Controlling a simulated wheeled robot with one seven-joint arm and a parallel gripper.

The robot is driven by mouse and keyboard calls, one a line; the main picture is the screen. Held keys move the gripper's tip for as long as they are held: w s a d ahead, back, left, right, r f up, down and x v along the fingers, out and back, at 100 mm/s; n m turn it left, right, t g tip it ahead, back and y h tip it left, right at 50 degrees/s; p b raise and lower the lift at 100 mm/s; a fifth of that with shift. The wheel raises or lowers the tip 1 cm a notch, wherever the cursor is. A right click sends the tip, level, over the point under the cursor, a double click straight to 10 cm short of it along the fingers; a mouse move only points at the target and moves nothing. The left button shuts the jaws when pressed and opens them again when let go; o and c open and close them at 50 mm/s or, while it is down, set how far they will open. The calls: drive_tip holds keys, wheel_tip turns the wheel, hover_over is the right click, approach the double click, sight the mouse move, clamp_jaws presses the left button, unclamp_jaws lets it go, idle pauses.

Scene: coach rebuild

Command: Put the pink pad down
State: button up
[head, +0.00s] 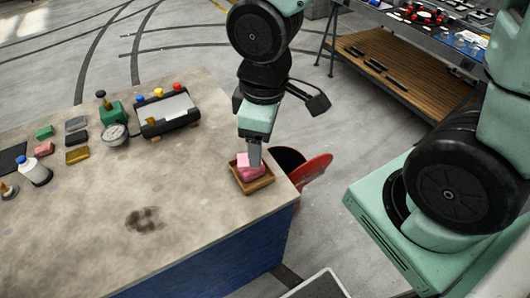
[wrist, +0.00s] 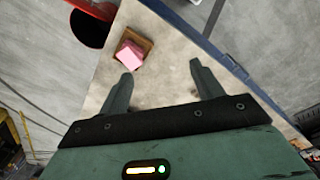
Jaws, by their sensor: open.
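The pink pad (head: 250,174) sits in a small brown wooden tray (head: 262,184) near the right corner of the bench. It shows a lighter pink part and a darker pink part; I cannot tell if these are one piece or two. My gripper (head: 254,158) is over the tray and partly hides the pad. In the wrist view my gripper (wrist: 161,70) is open with nothing between its fingers. There the pad (wrist: 129,56) lies in the tray (wrist: 149,46), just past the left fingertip, and seems apart from it.
A red round bin (head: 314,168) with a black opening stands beside the bench corner. A black box (head: 168,112) with coloured knobs, a gauge (head: 115,133), a white bottle (head: 34,170) and several small coloured blocks stand to the left. The bench middle is clear except for a dark stain.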

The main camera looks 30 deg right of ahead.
drive_tip(key=s+a+r+m, duration=0.1)
drive_tip(key=s+a+r, duration=0.2)
drive_tip(key=s, duration=0.4)
drive_tip(key=shift+s+a+r+m+g, duration=0.3)
drive_tip(key=shift+s+r+m, duration=0.1)
drive_tip(key=shift+r, duration=0.45)
